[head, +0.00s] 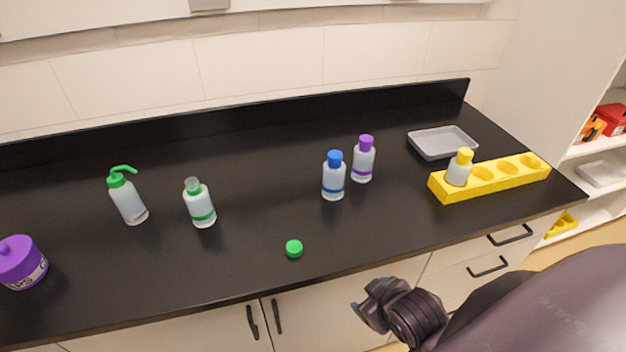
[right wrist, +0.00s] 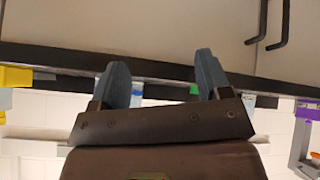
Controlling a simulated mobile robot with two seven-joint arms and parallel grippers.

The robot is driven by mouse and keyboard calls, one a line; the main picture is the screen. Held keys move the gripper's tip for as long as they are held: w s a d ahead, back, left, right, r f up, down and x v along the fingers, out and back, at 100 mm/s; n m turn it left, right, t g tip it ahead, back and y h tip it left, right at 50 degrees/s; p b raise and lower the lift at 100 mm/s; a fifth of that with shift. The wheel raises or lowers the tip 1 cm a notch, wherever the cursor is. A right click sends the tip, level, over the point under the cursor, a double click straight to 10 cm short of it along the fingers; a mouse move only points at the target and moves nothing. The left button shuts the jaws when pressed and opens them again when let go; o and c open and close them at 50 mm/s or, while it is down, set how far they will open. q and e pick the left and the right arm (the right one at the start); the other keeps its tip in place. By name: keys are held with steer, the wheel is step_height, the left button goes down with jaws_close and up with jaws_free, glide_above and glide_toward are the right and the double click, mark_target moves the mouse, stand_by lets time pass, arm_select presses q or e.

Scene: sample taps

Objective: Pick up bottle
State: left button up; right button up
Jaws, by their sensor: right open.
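Several white bottles stand on the black counter in the head view. One has a blue cap and blue band (head: 333,178), one a purple cap and purple band (head: 363,160). An uncapped bottle with a green band (head: 200,205) stands left of them. A yellow-capped bottle (head: 459,169) sits in the left hole of the yellow rack (head: 480,184). A green cap (head: 294,248) lies near the front edge. My right gripper (head: 368,305) is in front of the counter, apart from every bottle. In the right wrist view it (right wrist: 162,80) is open and empty. My left gripper is out of view.
A wash bottle with a green spout (head: 129,200) and a purple-lidded jar (head: 20,263) stand at the left. A grey tray (head: 443,142) lies behind the rack. Cabinet handles (head: 252,321) stick out below the counter. The counter's middle front is mostly clear.

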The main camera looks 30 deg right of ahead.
steer(key=w+d+r+n+t+h, duration=0.1)
steer(key=w+d+r+n, duration=0.1)
steer(key=n, duration=0.2)
steer(key=w+d+r+n+t+h, duration=0.1)
steer(key=w+d+r+n, duration=0.1)
steer(key=w+n, duration=0.1)
steer(key=w+d+r+n+h, duration=0.1)
steer(key=w+d+r+n, duration=0.1)
steer(key=w+r+n, duration=0.1)
steer(key=shift+d+n+t+p, duration=0.1)
steer(key=shift+n+t+p, duration=0.3)
steer(key=shift+n, duration=0.5)
steer(key=w+d+r+n+t+h, duration=0.1)
steer(key=w+d+r+n+t, duration=0.15)
steer(key=w+n, duration=0.35)
steer(key=n+t+y, duration=0.2)
steer(key=n+t, duration=0.3)
steer(key=n, duration=0.9)
glide_toward(336, 154)
steer(key=shift+w+d+r+p, duration=0.1)
steer(key=shift+w+d+p, duration=0.15)
steer(key=shift+w, duration=1.35)
steer(key=shift+w+d+r+p, duration=0.1)
steer(key=shift+w+d, duration=0.15)
steer(key=shift+w, duration=1.4)
steer(key=shift+w+d+r+p, duration=0.1)
steer(key=shift+w+d+p, duration=0.15)
steer(key=shift+w, duration=1.35)
jaws_close()
